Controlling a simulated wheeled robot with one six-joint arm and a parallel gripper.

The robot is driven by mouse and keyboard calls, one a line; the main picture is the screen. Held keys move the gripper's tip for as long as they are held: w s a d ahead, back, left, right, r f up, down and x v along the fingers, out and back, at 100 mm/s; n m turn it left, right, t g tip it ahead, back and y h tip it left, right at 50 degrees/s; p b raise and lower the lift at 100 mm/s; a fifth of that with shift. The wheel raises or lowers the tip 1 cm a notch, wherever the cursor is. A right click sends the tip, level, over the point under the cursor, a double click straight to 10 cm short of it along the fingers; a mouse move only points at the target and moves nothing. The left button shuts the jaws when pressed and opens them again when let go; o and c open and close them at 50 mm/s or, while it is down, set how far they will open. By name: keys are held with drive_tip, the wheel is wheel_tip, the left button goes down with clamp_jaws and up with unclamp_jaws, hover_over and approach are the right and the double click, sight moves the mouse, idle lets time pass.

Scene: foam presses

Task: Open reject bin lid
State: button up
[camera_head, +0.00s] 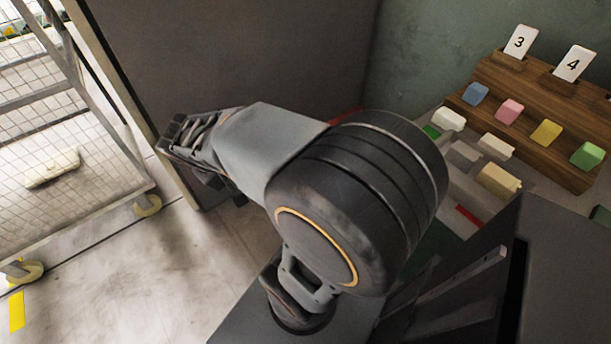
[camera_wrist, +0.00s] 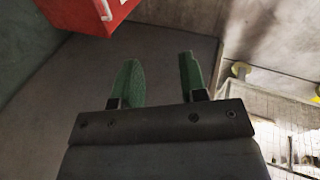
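My gripper (camera_wrist: 158,62) shows in the wrist view with two green fingers apart and nothing between them. A red box-like thing (camera_wrist: 88,12) with a pale label shows at the top left of the wrist view, cut off by the frame edge. It may be the reject bin; it stands apart from the fingers, beyond and to their left. I cannot make out its lid. In the head view my arm covers the middle, and only a small red edge (camera_head: 346,116) shows behind it. I cannot make out my fingers there.
A wire-mesh cart (camera_head: 75,175) on yellow casters stands at the left, a pale block on it. A dark panel (camera_head: 230,55) stands behind my arm. At the right, a wooden rack (camera_head: 545,125) holds number cards and coloured blocks. Bare floor (camera_head: 130,250) lies at lower left.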

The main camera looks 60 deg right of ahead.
drive_tip(key=w+d+f+m+g+h+b, duration=0.1)
drive_tip(key=d+f+g+h+b, duration=0.15)
drive_tip(key=d+f+b, duration=0.55)
drive_tip(key=w+d+f+g+h+b, duration=0.1)
drive_tip(key=d+f+h+b, duration=0.4)
drive_tip(key=f, duration=0.4)
drive_tip(key=w+d+f+m+g+h+b, duration=0.1)
drive_tip(key=w+d+f+g+h+b, duration=0.15)
drive_tip(key=d+f+b, duration=0.55)
drive_tip(key=shift+t, duration=0.6)
drive_tip(key=x, duration=0.4)
drive_tip(key=b+x, duration=0.1)
drive_tip(key=x, duration=0.4)
drive_tip(key=b+x, duration=0.1)
drive_tip(key=x, duration=0.4)
drive_tip(key=shift+s+a+f, duration=0.2)
drive_tip(key=shift+s+a, duration=0.05)
drive_tip(key=shift+s, duration=0.05)
drive_tip(key=shift+c, duration=0.2)
clamp_jaws()
